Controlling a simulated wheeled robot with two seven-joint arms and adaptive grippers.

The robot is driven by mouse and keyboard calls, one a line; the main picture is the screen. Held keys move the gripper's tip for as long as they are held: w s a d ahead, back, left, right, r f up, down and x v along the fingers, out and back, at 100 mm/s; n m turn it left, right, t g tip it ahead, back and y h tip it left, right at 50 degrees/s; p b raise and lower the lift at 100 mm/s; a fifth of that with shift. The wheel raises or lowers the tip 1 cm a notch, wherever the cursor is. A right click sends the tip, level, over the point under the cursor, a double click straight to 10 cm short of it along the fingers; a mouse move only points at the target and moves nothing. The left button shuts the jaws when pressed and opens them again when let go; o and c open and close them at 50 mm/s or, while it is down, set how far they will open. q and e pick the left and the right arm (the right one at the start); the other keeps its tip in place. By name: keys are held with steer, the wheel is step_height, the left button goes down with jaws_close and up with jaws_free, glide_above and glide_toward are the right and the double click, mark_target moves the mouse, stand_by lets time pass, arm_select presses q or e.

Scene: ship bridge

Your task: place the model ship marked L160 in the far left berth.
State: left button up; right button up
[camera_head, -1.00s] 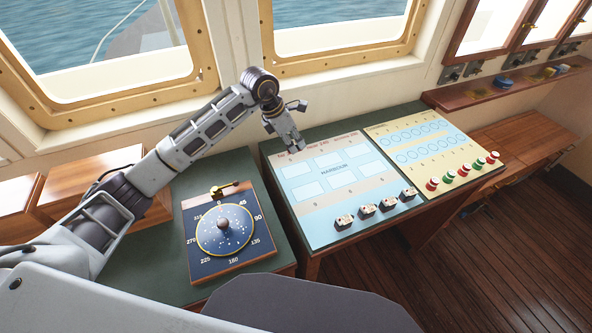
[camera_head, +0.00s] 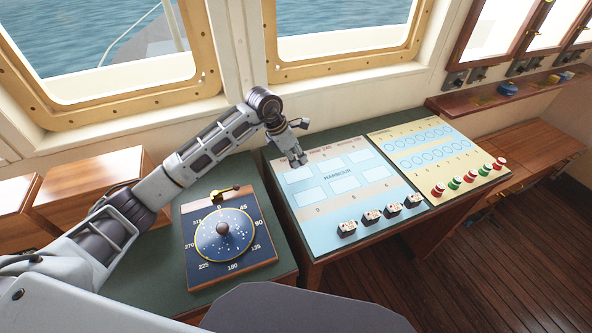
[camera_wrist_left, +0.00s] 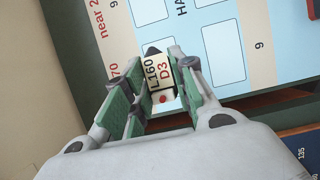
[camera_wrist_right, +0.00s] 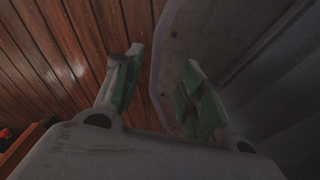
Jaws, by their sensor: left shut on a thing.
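My left gripper (camera_head: 298,161) is over the far left corner of the light-blue harbour chart. In the left wrist view it is shut on a small cream model ship (camera_wrist_left: 158,78) marked "L160 D3", between its green pads. The ship's lower side is hidden, so I cannot tell whether it touches the chart. The far left berth (camera_head: 299,176), a white rectangle, lies just below the fingertips in the head view. My right gripper (camera_wrist_right: 160,85) shows only in its wrist view, open and empty above the wooden floor.
Several other model ships (camera_head: 371,217) stand along the chart's near edge. A compass-like dial panel (camera_head: 225,240) with a brass lever lies to the left. A yellow panel (camera_head: 420,145) with red, green and white knobs lies to the right. Windows rise behind the console.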

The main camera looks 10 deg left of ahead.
mark_target(296, 176)
arm_select(q)
steer(key=shift+f, duration=0.15)
arm_select(e)
steer(key=shift+a, duration=0.25)
arm_select(q)
steer(key=shift+f, duration=0.5)
steer(key=shift+f+b, duration=1.2)
steer(key=shift+f, duration=0.9)
steer(key=o, duration=0.9)
arm_select(e)
steer(key=d+f, duration=0.1)
steer(key=w+d+f, duration=0.1)
steer(key=shift+d+f, duration=0.15)
steer(key=shift+f, duration=0.2)
steer(key=shift+s, duration=0.2)
